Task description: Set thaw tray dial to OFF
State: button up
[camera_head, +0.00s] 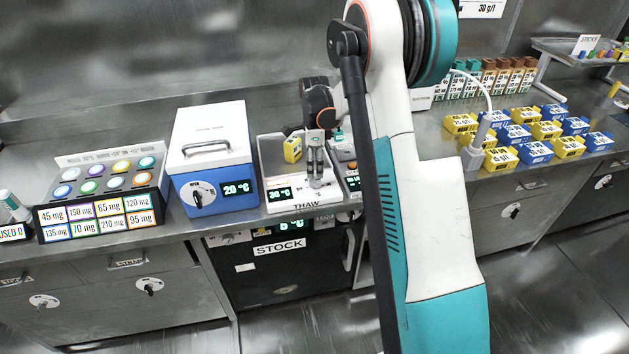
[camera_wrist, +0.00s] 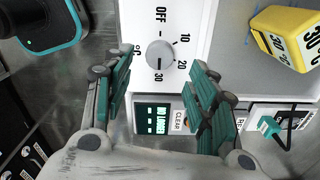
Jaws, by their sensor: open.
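The thaw tray (camera_head: 290,205) is a white unit on the counter, labelled THAW, with a display that reads 30. Its round grey dial (camera_wrist: 160,54) shows in the wrist view, on a white panel marked OFF, 10, 20 and 30. The dial's mark appears to be toward 30. My gripper (camera_wrist: 160,75) is open, its two teal-padded fingers apart on either side of the dial, with nothing held. In the head view my gripper (camera_head: 316,170) is over the right part of the thaw tray and hides the dial.
A yellow labelled block (camera_wrist: 284,38) stands on the tray; it also shows in the head view (camera_head: 292,149). A blue-and-white box (camera_head: 212,155) is left of the tray. A small unit with a display (camera_wrist: 153,115) is beside the tray. A STOCK cabinet (camera_head: 280,270) is below.

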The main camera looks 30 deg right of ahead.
aim_at(314, 180)
notch_tip(314, 180, down, 6)
jog(key=shift+b, duration=0.7)
jog(key=c, duration=1.1)
